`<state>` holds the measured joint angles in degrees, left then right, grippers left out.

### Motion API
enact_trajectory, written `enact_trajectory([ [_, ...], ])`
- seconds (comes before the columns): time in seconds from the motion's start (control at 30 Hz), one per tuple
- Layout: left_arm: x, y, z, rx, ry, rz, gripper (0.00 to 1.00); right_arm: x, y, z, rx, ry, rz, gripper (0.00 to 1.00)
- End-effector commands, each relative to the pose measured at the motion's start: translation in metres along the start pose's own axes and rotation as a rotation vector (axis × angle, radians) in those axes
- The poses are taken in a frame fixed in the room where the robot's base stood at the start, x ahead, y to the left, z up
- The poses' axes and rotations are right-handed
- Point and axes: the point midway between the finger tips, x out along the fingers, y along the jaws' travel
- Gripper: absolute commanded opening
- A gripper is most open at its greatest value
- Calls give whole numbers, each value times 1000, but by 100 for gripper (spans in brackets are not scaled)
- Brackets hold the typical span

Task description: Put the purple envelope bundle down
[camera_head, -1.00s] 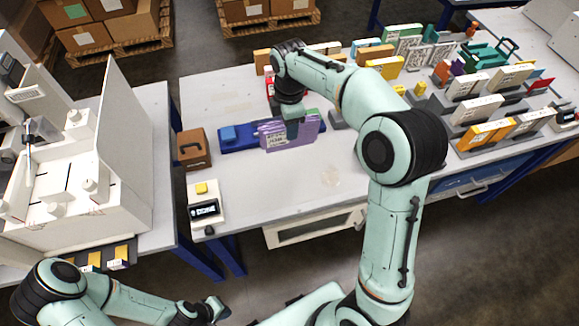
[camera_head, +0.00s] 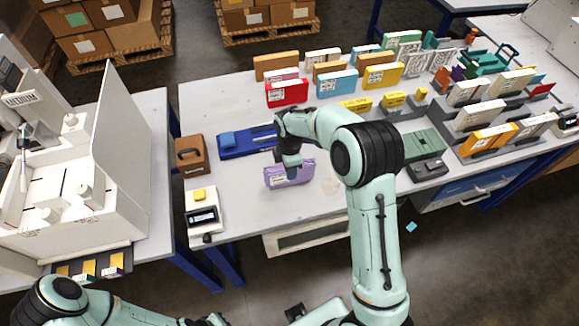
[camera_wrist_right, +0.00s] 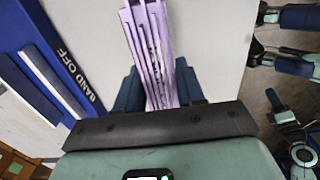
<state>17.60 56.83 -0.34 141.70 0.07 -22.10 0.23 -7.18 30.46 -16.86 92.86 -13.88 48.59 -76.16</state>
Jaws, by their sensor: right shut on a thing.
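The purple envelope bundle (camera_head: 290,176) is upright over the front part of the grey-white table (camera_head: 240,215), in front of the blue fixture. My right gripper (camera_head: 288,168) is shut on its top edge from above. In the right wrist view the bundle (camera_wrist_right: 150,45) shows as several thin layers edge-on, between the blue fingers of my right gripper (camera_wrist_right: 158,90). I cannot tell whether its lower edge touches the table. My left gripper (camera_head: 207,319) is at the bottom edge, mostly cut off, and its jaws cannot be made out.
The blue fixture (camera_head: 233,145), marked "BAND OFF" in the wrist view, lies behind the bundle. A brown box (camera_head: 191,155) and a device with a yellow button (camera_head: 203,211) stand at left. Coloured envelopes stand in rows behind and at right. The table between bundle and front edge is clear.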

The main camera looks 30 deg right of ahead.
Motion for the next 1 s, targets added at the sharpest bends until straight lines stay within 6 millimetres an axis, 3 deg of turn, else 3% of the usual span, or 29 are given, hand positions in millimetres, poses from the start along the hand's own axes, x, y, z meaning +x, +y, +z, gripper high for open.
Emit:
enact_trajectory([
  [0.33,2,-1,1,-1,-1,-1,0,3,0,0,0,0,1,4],
  [0.37,2,-1,1,0,-1,0,0,3,0,0,0,0,1,45],
  [0.4,1,-1,1,0,-1,0,0,3,0,0,0,0,1,58],
  [0.43,1,-1,1,0,-1,0,0,2,0,0,0,0,1,64],
  [0.77,0,0,0,0,0,0,0,-1,1,0,0,0,2,64],
  [1.0,-4,2,-2,1,3,1,0,-38,2,0,1,2,8,64],
])
